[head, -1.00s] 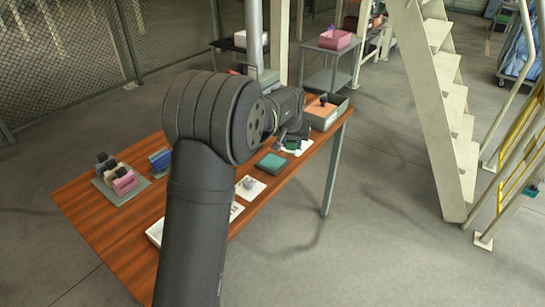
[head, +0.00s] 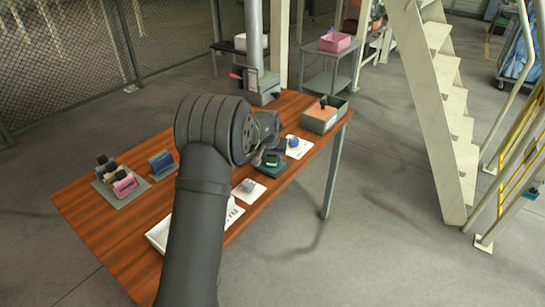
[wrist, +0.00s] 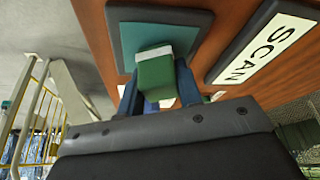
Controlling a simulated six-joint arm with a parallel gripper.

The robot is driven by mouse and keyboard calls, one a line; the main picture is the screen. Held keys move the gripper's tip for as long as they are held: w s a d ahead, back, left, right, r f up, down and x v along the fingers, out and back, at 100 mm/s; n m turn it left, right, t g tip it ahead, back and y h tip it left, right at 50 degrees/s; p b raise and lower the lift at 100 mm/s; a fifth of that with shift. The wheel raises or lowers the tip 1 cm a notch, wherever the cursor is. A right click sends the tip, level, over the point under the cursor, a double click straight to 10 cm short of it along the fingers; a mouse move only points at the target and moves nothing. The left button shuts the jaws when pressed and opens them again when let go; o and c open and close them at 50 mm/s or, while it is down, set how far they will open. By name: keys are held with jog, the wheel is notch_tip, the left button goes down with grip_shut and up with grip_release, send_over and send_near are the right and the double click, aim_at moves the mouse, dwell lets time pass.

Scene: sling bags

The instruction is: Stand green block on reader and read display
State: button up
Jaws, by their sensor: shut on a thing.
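My gripper (head: 266,158) is shut on the green block (wrist: 155,70) and holds it over the reader. The reader is a dark-edged pad with a teal top, seen in the wrist view (wrist: 125,38) and under my gripper in the head view (head: 271,172). The block shows between my two blue-grey fingers, with a pale band on its edge. I cannot tell whether the block touches the reader. A dark-framed panel reading "SCAN" (wrist: 265,50) lies beside the reader in the wrist view.
A white card with a blue item (head: 293,142) lies past the reader, and a card with a grey item (head: 248,187) before it. Small bags (head: 123,185) sit on a grey mat at left.

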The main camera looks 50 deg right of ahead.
jog(key=shift+f, duration=0.1)
jog(key=o, duration=1)
jog(key=shift+f, duration=0.1)
jog(key=shift+c, duration=0.2)
jog(key=shift+r, duration=0.45)
jog(key=v, duration=1.1)
jog(key=shift+s+a+r, duration=0.15)
jog(key=shift+a+r, duration=0.1)
jog(key=shift+a, duration=0.05)
